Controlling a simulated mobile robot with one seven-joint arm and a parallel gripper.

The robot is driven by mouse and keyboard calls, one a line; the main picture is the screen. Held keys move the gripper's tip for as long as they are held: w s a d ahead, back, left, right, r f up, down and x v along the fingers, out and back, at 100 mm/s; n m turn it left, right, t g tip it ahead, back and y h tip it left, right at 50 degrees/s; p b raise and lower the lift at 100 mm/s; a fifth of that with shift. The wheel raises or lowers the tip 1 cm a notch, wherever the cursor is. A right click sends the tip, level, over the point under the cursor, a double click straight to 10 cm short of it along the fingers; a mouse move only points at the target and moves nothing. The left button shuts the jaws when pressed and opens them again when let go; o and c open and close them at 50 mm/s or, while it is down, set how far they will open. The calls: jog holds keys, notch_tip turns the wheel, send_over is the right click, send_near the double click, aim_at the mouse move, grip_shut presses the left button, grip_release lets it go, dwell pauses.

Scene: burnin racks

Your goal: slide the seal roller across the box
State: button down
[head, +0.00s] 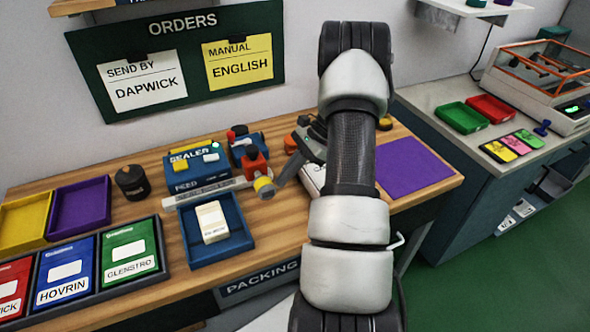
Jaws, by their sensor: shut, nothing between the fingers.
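The blue sealer (198,170) stands on the wooden bench with a pale lettered rail (205,192) along its front. The seal roller (262,184), a tan disc under a red block (255,164), is at the right end of the rail. A small cream box (212,221) lies in a blue tray (243,241) in front of the rail. My gripper (279,182) is shut and empty just right of the roller. I cannot tell whether it touches the roller. My arm hides part of the bench right of it.
A black jar (131,182), a purple tray (80,207) and a yellow tray (24,219) stand at the left. Several labelled bins, including the blue Hovrin one (66,271), line the front left. A purple mat (413,166) lies at the right.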

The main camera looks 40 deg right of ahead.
jog(key=shift+a, duration=0.15)
jog(key=w+a, duration=0.1)
jog(key=a, duration=0.8)
jog(key=w+a, duration=0.2)
jog(key=a, duration=0.7)
jog(key=w+a, duration=0.2)
jog(key=a, duration=0.6)
jog(key=shift+w+a, duration=0.2)
jog(key=shift+a, duration=0.2)
jog(key=shift+d, duration=0.1)
jog(key=d, duration=0.1)
jog(key=d+r, duration=0.1)
jog(key=d, duration=0.1)
jog(key=d+r+p, duration=0.1)
jog(key=d, duration=0.1)
jog(key=shift+s, duration=0.4)
jog(key=v, duration=0.8)
jog(key=shift+r, duration=0.15)
jog(key=s+a+r+n+t+h+p, duration=0.2)
jog(key=s+r+n+h+p, duration=0.1)
jog(key=s+r+n, duration=0.7)
jog(key=s+a+r+n+t+h+p, duration=0.2)
jog(key=s+r+n+h, duration=0.3)
jog(key=s+r+n, duration=0.5)
jog(key=p+v, duration=0.1)
jog(key=v, duration=0.7)
jog(key=shift+r, duration=0.2)
